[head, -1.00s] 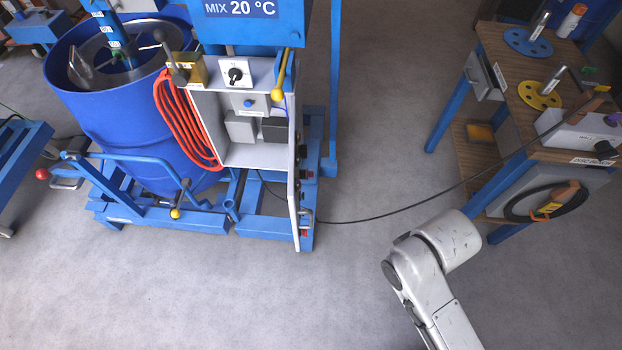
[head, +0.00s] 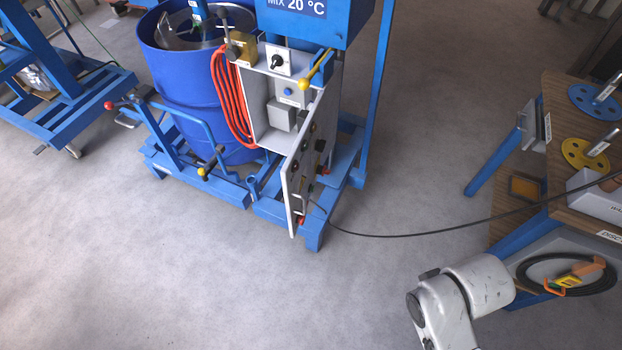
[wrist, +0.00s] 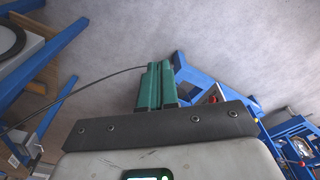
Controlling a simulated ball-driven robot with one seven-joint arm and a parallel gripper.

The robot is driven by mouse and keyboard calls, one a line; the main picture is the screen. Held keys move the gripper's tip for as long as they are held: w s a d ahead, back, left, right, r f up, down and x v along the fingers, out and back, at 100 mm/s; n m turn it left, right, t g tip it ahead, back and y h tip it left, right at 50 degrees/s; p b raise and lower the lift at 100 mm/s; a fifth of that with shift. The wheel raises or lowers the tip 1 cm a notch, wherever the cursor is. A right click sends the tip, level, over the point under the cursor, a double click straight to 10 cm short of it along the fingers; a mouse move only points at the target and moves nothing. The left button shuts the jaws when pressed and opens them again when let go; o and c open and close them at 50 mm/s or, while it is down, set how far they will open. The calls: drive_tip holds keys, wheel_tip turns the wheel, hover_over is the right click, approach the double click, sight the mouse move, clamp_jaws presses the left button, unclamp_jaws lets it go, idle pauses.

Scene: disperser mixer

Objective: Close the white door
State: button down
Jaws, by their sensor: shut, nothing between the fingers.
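The white door (head: 298,175) of the control cabinet (head: 262,120) stands open in the head view, swung out toward the front. Its outer face, with a handle and several dark knobs, is turned to the right. The cabinet's inside, with grey boxes, shows to the left of the door. My gripper (wrist: 158,68) shows in the wrist view as two green fingers pressed together, with nothing between them. It points toward the floor and the mixer's blue base frame and touches nothing that I can see. In the head view only my arm shows, right of the door and apart from it; the fingers are hidden.
A blue drum (head: 185,90) stands left of the cabinet, with an orange hose (head: 232,105) between. A black cable (head: 420,232) runs from the mixer to the workbench (head: 560,130) at right. A blue cart (head: 60,100) stands at left. The front floor is clear.

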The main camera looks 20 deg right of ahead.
drive_tip(key=w+a+f+m+t+y+b, duration=0.4)
drive_tip(key=w+f+y+b, duration=0.45)
drive_tip(key=w+f, duration=0.5)
drive_tip(key=w+d+r+m+t+y+b, duration=0.1)
drive_tip(key=w+d+r+m+t+b, duration=0.15)
drive_tip(key=w+t, duration=0.2)
drive_tip(key=w+d+r+m+t+y+b, duration=0.2)
drive_tip(key=w+m+t+b, duration=0.15)
drive_tip(key=w, duration=0.25)
drive_tip(key=w+a+n+p, duration=0.1)
drive_tip(key=w+a+p, duration=0.1)
drive_tip(key=w+a, duration=0.6)
drive_tip(key=shift+a+t+p, duration=0.3)
drive_tip(key=shift+a, duration=1.05)
drive_tip(key=shift+w+a+f, duration=0.1)
